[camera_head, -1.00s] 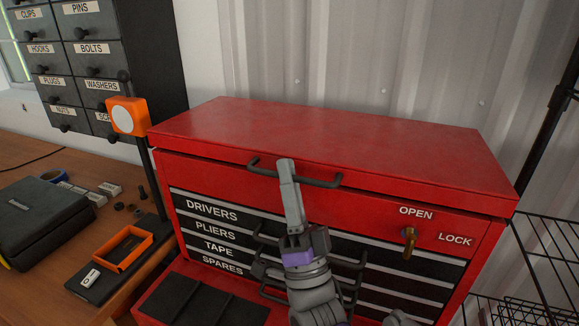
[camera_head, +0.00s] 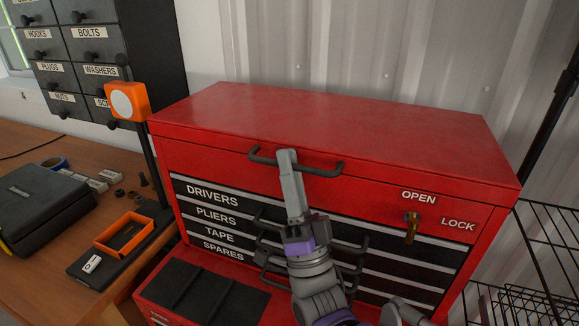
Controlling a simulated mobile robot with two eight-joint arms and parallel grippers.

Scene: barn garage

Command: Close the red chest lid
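The red chest (camera_head: 300,180) stands in front of me, and its red lid (camera_head: 320,120) lies down flat on top. A dark lid handle (camera_head: 325,170) runs along the lid's front edge. My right gripper (camera_head: 288,160) points up in front of the chest, its tip at the handle's middle. Its fingers look closed together, but the handle's bar is partly hidden behind them, and I cannot tell whether they hold it. A brass key (camera_head: 411,230) sits in the lock between the words OPEN and LOCK. My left gripper is not in view.
A wooden bench (camera_head: 40,270) at the left holds a black case (camera_head: 40,205), an orange tray (camera_head: 125,233) and small parts. A labelled drawer cabinet (camera_head: 85,60) stands behind it. A black wire rack (camera_head: 545,250) is close on the right.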

